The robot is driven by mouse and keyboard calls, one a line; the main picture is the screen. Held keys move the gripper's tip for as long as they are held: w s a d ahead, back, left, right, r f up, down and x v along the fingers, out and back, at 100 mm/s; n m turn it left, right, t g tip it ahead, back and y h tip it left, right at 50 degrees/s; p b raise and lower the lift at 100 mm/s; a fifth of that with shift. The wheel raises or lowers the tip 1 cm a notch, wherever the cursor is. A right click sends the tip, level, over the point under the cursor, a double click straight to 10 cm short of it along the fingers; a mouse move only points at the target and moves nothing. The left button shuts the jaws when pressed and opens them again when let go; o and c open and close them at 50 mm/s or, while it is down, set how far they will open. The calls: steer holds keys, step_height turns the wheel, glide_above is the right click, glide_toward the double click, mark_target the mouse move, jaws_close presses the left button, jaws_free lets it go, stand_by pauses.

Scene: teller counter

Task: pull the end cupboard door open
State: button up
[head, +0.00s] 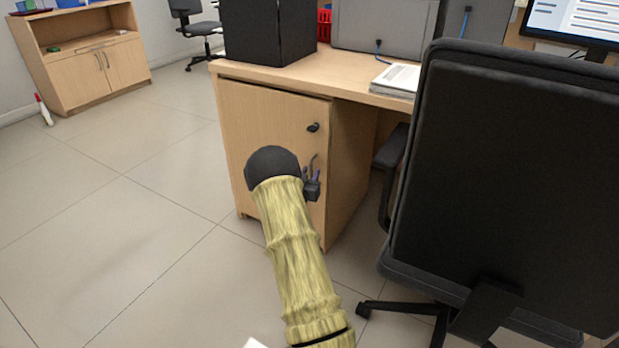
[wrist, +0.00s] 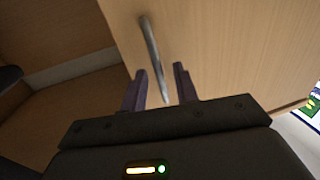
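The end cupboard door (head: 262,120) is a light wood panel at the end of the desk. It looks closed, with a thin dark gap along its top. A black knob or lock (head: 313,127) sits near its upper right. Below that is a slim metal bar handle (head: 313,161), partly hidden by my gripper (head: 311,180). In the wrist view the handle (wrist: 151,45) slants down across the door (wrist: 220,45). Its lower end lies between the two dark fingers of my gripper (wrist: 160,70). The fingers are apart, with gaps on both sides of the handle.
A black office chair (head: 505,190) stands close on the right, its armrest near the desk. The desk top (head: 345,72) carries a black box (head: 268,30) and papers (head: 398,78). The floor (head: 120,215) left of the desk is clear. A low cabinet (head: 85,75) stands far left.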

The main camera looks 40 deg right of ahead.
jaws_close()
steer(key=shift+a, duration=0.1)
